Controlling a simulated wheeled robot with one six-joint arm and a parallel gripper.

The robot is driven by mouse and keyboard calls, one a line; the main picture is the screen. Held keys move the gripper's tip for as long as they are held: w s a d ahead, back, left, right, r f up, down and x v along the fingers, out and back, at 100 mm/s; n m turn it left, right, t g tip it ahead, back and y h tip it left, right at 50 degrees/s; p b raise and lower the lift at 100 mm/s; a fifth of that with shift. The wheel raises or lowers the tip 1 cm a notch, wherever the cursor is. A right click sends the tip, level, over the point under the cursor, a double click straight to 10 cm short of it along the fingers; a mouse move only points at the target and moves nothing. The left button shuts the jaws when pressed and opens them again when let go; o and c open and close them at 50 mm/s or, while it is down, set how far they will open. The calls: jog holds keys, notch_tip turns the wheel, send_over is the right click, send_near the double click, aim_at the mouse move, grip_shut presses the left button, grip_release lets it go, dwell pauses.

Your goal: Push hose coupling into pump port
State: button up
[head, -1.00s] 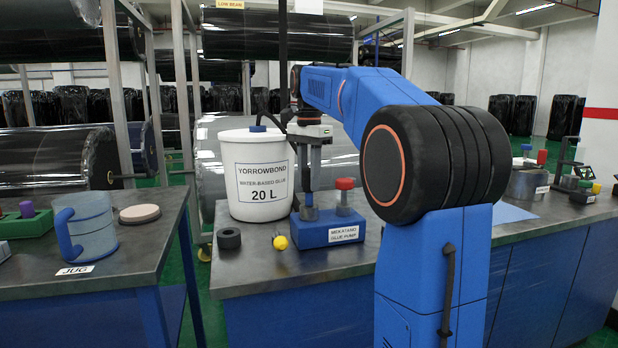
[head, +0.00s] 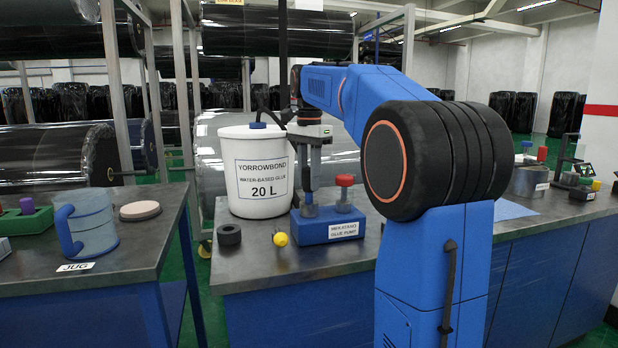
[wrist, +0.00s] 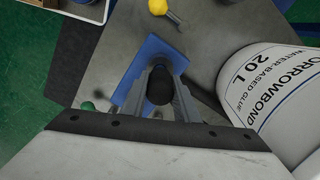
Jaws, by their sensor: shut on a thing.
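The blue glue pump (head: 328,231) stands on the bench, with a label on its front. Its right port carries a red cap (head: 345,180); its left port (head: 309,211) is a grey collar on top. My gripper (head: 310,190) points straight down over the left port and is shut on the dark hose coupling (wrist: 160,88). The coupling's lower end is at the collar; the frames do not show clearly how deep it sits. In the wrist view the pump (wrist: 152,55) lies beneath the gripper (wrist: 161,92), and the fingers flank the coupling.
The white glue bucket (head: 240,195) stands close left of the pump. A black ring (head: 229,235) and a yellow-headed item (head: 280,239) lie on the bench before it. A separate table at left holds a blue jug (head: 86,225) and a round disc (head: 140,210).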

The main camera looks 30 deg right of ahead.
jog(key=shift+f, duration=1)
dwell(0.7)
jog(key=o, duration=1.1)
jog(key=shift+c, duration=0.2)
notch_tip(320, 180, up, 12)
jog(key=shift+f, duration=0.1)
jog(key=s+a+f+n+t, duration=0.2)
jog(key=s+a+f+n, duration=0.7)
jog(key=s+f, duration=0.45)
jog(key=s+a+f+n+t, duration=0.1)
jog(key=s+a+f+n, duration=0.2)
jog(key=s+f, duration=0.5)
jog(key=s+a+f+n+t, duration=0.1)
jog(key=s+a+f+n, duration=0.2)
jog(key=s+f, duration=0.5)
notch_tip(320, 180, down, 6)
jog(key=shift+s+a+f+n+t, duration=0.1)
jog(key=shift+s+a+n+t, duration=0.3)
jog(key=shift+n, duration=0.1)
